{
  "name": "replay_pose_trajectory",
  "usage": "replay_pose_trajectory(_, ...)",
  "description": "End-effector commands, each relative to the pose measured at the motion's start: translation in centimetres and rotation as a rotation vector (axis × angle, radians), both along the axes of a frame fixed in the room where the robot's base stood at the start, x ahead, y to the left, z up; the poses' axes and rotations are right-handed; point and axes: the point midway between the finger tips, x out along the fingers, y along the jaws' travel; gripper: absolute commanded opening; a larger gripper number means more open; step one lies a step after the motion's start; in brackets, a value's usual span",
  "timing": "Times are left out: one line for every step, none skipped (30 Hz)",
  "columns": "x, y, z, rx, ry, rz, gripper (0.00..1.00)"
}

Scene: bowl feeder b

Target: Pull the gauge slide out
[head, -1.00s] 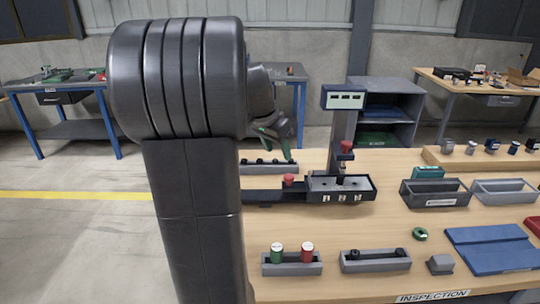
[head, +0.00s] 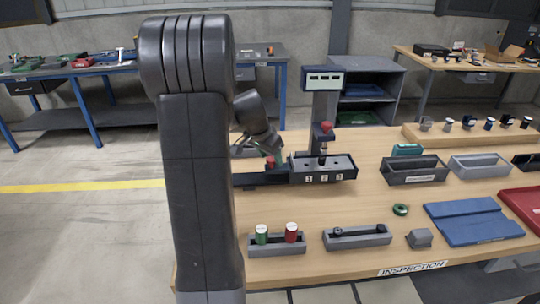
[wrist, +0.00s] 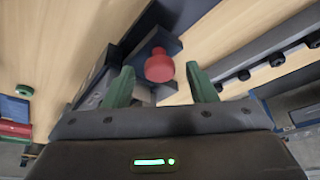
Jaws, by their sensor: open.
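The gauge fixture (head: 335,174) is a dark box with numbered marks, standing on the wooden bench. The gauge slide (head: 250,181) is a dark bar at its left side with a red knob (head: 270,161) on it. My gripper (head: 262,151) is open just above the knob, partly hidden behind my arm. In the wrist view the red knob (wrist: 159,66) shows between and slightly beyond the green fingertips, with a gap on both sides. The fingers do not appear to touch it.
A post with a display (head: 324,79) and a red-topped plunger (head: 323,130) rise at the fixture. In front are a holder with green and red cylinders (head: 276,243) and another grey holder (head: 357,238). A long grey rack (wrist: 262,62) lies close by in the wrist view.

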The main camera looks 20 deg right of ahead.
Motion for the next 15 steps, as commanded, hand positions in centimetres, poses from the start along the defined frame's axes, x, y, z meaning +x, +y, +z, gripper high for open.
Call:
replay_pose_trajectory(0.01,-0.06,-0.14,0.0,0.0,0.0,0.51)
replay_pose_trajectory(0.03,-0.07,-0.19,0.0,0.0,0.0,0.51)
replay_pose_trajectory(0.04,-0.08,-0.22,0.0,-0.001,0.0,0.51)
replay_pose_trajectory(0.04,-0.1,-0.23,0.0,-0.001,0.0,0.51)
replay_pose_trajectory(0.04,-0.09,-0.24,0.0,-0.001,0.0,0.51)
replay_pose_trajectory(0.04,-0.09,-0.23,0.0,-0.001,0.0,0.51)
replay_pose_trajectory(0.04,-0.09,-0.23,0.0,-0.001,0.0,0.51)
replay_pose_trajectory(0.04,-0.09,-0.23,0.0,-0.001,0.0,0.51)
replay_pose_trajectory(0.04,-0.08,-0.22,0.0,-0.001,0.0,0.49)
replay_pose_trajectory(0.04,-0.08,-0.22,0.0,-0.001,0.0,0.44)
replay_pose_trajectory(0.04,-0.08,-0.22,0.0,-0.001,0.0,0.38)
replay_pose_trajectory(0.04,-0.08,-0.21,0.0,-0.001,0.0,0.3)
replay_pose_trajectory(0.04,-0.08,-0.21,0.0,-0.001,0.0,0.24)
replay_pose_trajectory(0.04,-0.08,-0.21,0.0,-0.001,0.0,0.18)
replay_pose_trajectory(0.04,-0.08,-0.21,0.0,-0.001,0.0,0.1)
